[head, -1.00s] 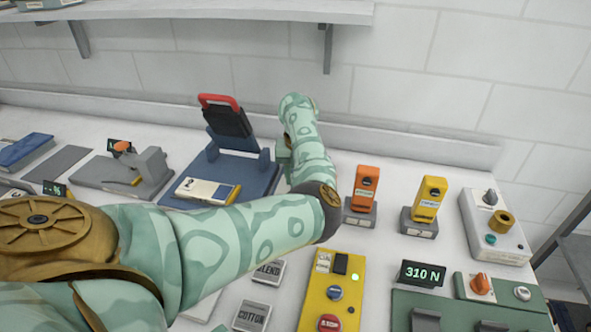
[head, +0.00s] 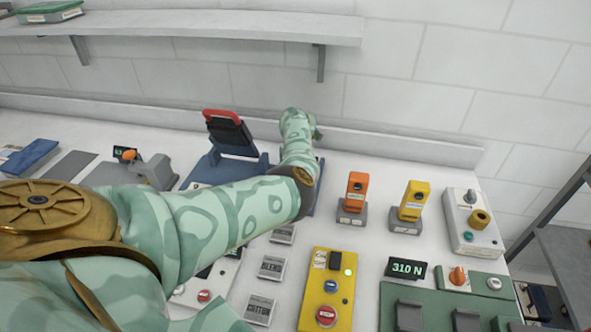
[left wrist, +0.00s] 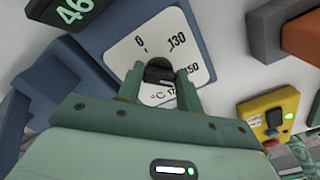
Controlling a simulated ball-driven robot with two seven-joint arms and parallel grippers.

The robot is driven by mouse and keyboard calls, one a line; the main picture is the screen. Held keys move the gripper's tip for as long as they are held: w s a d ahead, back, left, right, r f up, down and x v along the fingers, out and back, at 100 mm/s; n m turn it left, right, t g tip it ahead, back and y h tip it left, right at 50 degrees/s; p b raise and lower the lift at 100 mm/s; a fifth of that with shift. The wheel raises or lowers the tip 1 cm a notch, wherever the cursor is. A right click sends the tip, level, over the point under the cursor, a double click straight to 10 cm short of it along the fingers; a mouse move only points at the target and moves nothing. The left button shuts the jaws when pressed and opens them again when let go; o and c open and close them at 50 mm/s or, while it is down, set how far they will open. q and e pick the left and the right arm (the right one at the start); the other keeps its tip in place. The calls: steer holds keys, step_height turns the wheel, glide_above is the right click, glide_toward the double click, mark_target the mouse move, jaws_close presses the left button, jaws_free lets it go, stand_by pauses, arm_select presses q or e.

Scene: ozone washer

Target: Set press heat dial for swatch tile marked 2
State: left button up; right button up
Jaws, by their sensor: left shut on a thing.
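In the left wrist view, my left gripper (left wrist: 160,76) is shut on the dark heat dial knob (left wrist: 158,64). The white dial plate (left wrist: 122,60) around it reads 0, 130, 150 and °C, with another number partly covered by a finger. Beside it a dark display (left wrist: 72,10) shows 46, perhaps cut off. In the head view, the blue press (head: 230,138) has a raised plate and red handle; my left arm hides its dial and the gripper. Tiles marked BLEND (head: 271,268) and COTTON (head: 259,309) lie on the table. I cannot make out a tile marked 2. My right gripper is not in view.
A yellow box (head: 316,290) with buttons stands right of the tiles. Orange (head: 356,190) and yellow (head: 413,200) upright devices stand in grey holders behind it. A 310 N display (head: 406,269) is at the right. A shelf (head: 200,30) runs above.

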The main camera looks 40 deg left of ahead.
arm_select(q)
steer(key=m+p, duration=0.3)
steer(key=m, duration=0.1)
steer(key=shift+r, duration=0.2)
steer(key=shift+s+d+f+m+p, duration=0.1)
steer(key=shift+m+p, duration=0.4)
steer(key=shift+m, duration=0.75)
steer(key=shift+f+m+p, duration=0.1)
steer(key=shift+m+p, duration=0.4)
steer(key=shift+m, duration=0.75)
steer(key=o, duration=1)
steer(key=shift+r+p, duration=4.15)
steer(key=shift+r, duration=4)
